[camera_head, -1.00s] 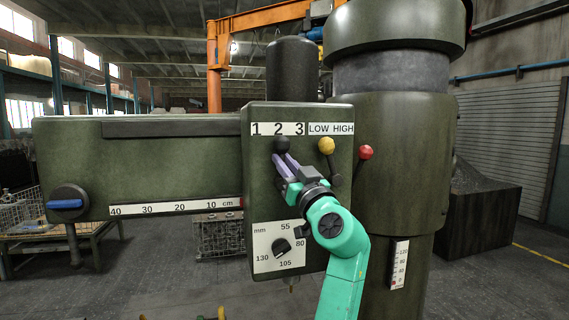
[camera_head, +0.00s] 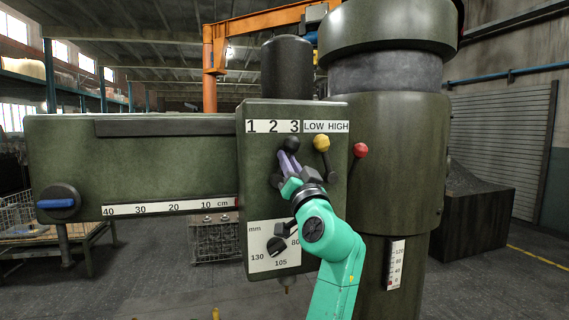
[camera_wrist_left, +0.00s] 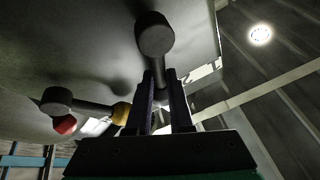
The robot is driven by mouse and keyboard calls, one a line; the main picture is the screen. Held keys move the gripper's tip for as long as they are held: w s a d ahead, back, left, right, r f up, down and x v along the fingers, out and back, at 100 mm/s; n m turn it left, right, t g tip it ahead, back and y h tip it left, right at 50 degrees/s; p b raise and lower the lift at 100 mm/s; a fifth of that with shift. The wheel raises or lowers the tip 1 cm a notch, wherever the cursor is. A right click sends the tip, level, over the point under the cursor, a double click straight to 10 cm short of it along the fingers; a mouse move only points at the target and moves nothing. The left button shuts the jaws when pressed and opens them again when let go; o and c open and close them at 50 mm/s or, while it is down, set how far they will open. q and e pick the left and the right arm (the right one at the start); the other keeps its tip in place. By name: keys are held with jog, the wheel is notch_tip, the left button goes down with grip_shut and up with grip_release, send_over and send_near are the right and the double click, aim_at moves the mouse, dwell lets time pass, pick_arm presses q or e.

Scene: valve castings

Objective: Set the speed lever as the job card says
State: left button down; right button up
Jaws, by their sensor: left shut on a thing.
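The speed lever's black knob (camera_head: 291,143) stands under the 3 of the 1 2 3 plate (camera_head: 273,127) on the green machine head. My left gripper (camera_head: 287,160) is shut on this lever just below the knob. In the left wrist view, the lever's round black hub (camera_wrist_left: 153,33) shows, and its stem runs down between the two fingers (camera_wrist_left: 159,95). The knob is hidden there. No job card can be made out. My right gripper is not in view.
A yellow-knobbed lever (camera_head: 321,143) stands close right of my gripper, under the LOW HIGH plate (camera_head: 326,127). A red knob (camera_head: 360,150) is further right. A mm dial (camera_head: 277,245) sits below. The thick column (camera_head: 390,170) stands at the right.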

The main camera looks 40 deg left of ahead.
pick_arm(q)
jog(key=shift+w+d+f+m+t, duration=0.15)
jog(key=shift+m+t, duration=0.25)
jog(key=shift+m, duration=0.4)
jog(key=shift+h, duration=0.3)
jog(key=c, duration=0.8)
grip_release()
jog(key=shift+w, duration=0.1)
jog(key=b+v, duration=0.7)
jog(key=v, duration=0.7)
jog(key=shift+d+f, duration=0.2)
